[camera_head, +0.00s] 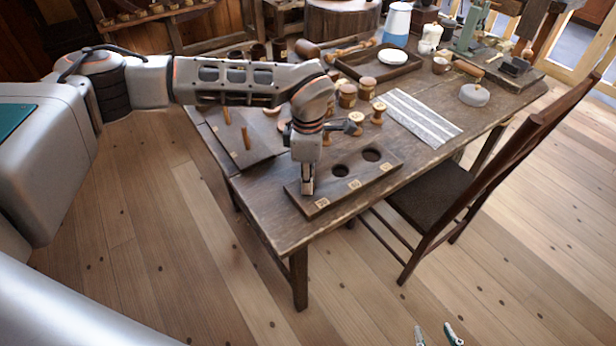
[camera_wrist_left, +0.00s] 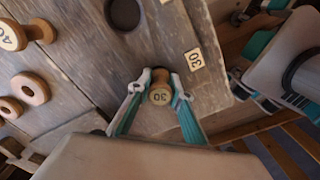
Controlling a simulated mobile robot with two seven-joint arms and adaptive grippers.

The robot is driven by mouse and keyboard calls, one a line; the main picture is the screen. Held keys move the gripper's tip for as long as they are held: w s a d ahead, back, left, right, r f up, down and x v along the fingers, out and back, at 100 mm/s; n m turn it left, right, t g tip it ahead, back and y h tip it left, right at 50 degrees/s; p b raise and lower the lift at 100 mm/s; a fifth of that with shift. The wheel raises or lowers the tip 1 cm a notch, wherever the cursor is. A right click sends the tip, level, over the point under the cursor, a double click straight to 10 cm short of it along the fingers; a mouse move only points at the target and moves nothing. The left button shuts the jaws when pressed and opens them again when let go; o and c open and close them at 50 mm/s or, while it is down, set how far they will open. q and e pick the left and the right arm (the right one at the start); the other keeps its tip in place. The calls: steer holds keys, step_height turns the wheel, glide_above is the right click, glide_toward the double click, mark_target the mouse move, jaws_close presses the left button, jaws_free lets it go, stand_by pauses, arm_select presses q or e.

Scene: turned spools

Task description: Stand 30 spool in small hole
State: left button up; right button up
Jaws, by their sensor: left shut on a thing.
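The spool marked 30 (camera_wrist_left: 160,95) is light turned wood, its numbered end facing the camera in the left wrist view. My left gripper (camera_head: 307,188) is shut on it over the near-left end of the dark hole board (camera_head: 362,177). In the left wrist view, the fingers (camera_wrist_left: 160,88) grip the spool from both sides beside the 30 label (camera_wrist_left: 193,59). The small hole is hidden under the spool and gripper, so I cannot tell how far in the spool is. Two larger holes (camera_head: 340,170) are empty. My right gripper (camera_head: 437,335) is open at the bottom edge, away from the table.
Other spools (camera_head: 378,113) stand behind the board, one marked 40 (camera_wrist_left: 10,35). A peg board (camera_head: 240,160) lies left, a striped cloth (camera_head: 422,118) right, and a tray (camera_head: 398,72) further back. A chair (camera_head: 450,180) stands at the table's right side.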

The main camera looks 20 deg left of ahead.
steer(key=shift+s, duration=0.1)
arm_select(q)
steer(key=shift+f, duration=0.1)
arm_select(e)
steer(key=shift+s+f, duration=0.3)
steer(key=shift+s, duration=0.1)
arm_select(q)
steer(key=shift+s+f, duration=0.1)
